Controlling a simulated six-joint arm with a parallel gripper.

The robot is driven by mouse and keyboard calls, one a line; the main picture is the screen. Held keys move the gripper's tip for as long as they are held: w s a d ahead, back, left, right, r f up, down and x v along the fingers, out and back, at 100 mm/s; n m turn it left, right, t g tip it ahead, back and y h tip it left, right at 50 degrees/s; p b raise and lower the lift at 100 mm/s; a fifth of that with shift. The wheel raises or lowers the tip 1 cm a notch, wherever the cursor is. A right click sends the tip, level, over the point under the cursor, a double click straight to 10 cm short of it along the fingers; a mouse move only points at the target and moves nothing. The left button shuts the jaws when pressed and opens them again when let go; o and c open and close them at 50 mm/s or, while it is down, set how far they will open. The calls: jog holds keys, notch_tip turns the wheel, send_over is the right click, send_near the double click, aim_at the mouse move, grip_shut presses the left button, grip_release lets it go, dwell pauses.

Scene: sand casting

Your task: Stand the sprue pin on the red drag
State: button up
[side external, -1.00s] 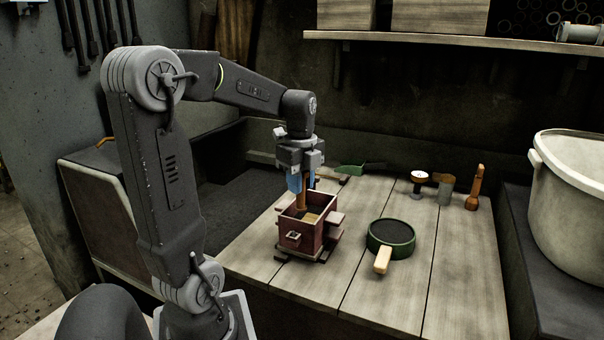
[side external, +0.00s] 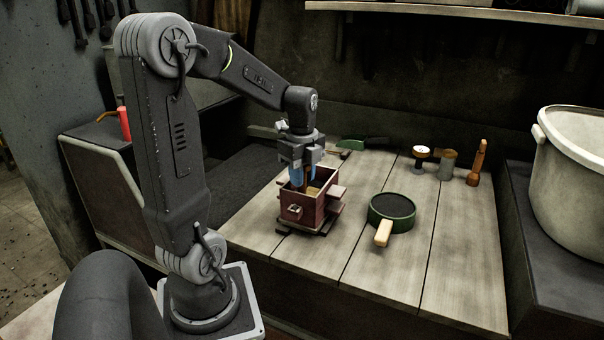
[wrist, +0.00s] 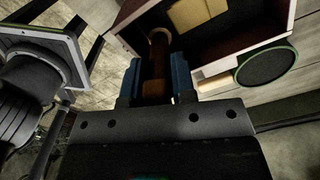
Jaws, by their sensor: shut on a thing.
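The red drag (side external: 303,213) is an open-topped box on the plank bench, and its rim and inside also show in the wrist view (wrist: 215,45). A tan block (wrist: 198,12) lies inside it. My gripper (side external: 305,181) points down over the drag, its blue fingertips at about the height of the rim. It is shut on the brown sprue pin (wrist: 159,62), which lies between the blue fingers and points into the drag. The pin's lower end is hidden by the near wall in the side view; I cannot tell whether it touches anything.
A green round sieve (side external: 391,211) with a wooden handle lies right of the drag. A large pale pot (side external: 575,180) is at far right. The front planks are clear.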

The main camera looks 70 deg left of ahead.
jog(key=shift+f, duration=0.7)
jog(key=o, duration=1)
notch_tip(320, 180, up, 14)
jog(key=shift+f, duration=0.1)
jog(key=s+d+f+n+t, duration=0.2)
jog(key=d+n, duration=0.4)
jog(key=d, duration=0.5)
jog(key=s+d+f+n+t, duration=0.3)
jog(key=d+n, duration=0.4)
jog(key=d, duration=0.4)
jog(key=shift+f+n+t, duration=0.3)
jog(key=shift+f, duration=0.2)
